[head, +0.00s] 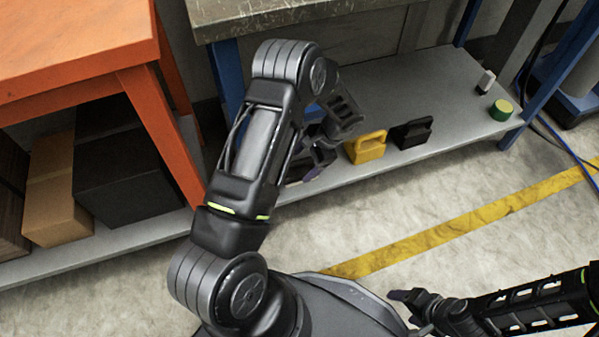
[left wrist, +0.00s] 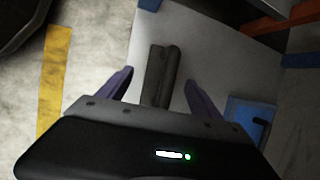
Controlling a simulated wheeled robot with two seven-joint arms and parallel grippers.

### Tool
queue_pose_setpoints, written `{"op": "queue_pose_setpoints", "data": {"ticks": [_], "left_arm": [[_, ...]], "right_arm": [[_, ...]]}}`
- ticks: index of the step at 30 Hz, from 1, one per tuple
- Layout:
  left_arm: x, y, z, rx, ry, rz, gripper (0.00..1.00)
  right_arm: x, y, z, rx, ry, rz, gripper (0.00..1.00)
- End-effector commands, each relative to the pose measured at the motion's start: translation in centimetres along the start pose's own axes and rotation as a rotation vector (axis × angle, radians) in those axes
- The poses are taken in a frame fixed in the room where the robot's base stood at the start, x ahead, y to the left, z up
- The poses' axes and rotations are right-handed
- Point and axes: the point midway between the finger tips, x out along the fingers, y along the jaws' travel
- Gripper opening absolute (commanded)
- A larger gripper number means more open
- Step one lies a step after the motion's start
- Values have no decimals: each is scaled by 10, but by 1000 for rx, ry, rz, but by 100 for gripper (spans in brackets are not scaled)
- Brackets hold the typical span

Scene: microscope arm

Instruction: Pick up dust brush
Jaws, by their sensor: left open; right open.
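In the left wrist view a dark, long, narrow object (left wrist: 154,78), which looks like the dust brush, lies on the grey lower shelf (left wrist: 210,50) between the spread fingers of my left gripper (left wrist: 159,80). The gripper is open, and no finger visibly touches the object. In the head view my left gripper (head: 310,165) is low over the front of the shelf (head: 445,85), partly hidden by its own arm; I cannot make out the brush there. My right gripper (head: 410,304) is open and empty over the floor at the lower right.
A yellow object (head: 367,147) and a black object (head: 411,133) stand right of my left gripper. Blue legs and a tabletop (head: 270,12) bound the shelf. Boxes (head: 125,165) sit at left.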

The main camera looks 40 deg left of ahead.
Motion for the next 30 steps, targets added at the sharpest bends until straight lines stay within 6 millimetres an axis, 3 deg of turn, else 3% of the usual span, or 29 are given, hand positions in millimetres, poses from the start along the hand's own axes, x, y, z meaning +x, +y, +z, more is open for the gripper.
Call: {"op": "queue_pose_setpoints", "data": {"ticks": [8,19,30], "left_arm": [[3,0,0,-1,0,1,74],[50,-1,0,-2,1,1,74],[51,-1,1,-1,1,0,74]], "right_arm": [[2,0,0,0,0,0,69],[25,8,-2,1,11,0,69],[25,7,-3,1,13,0,69]]}}
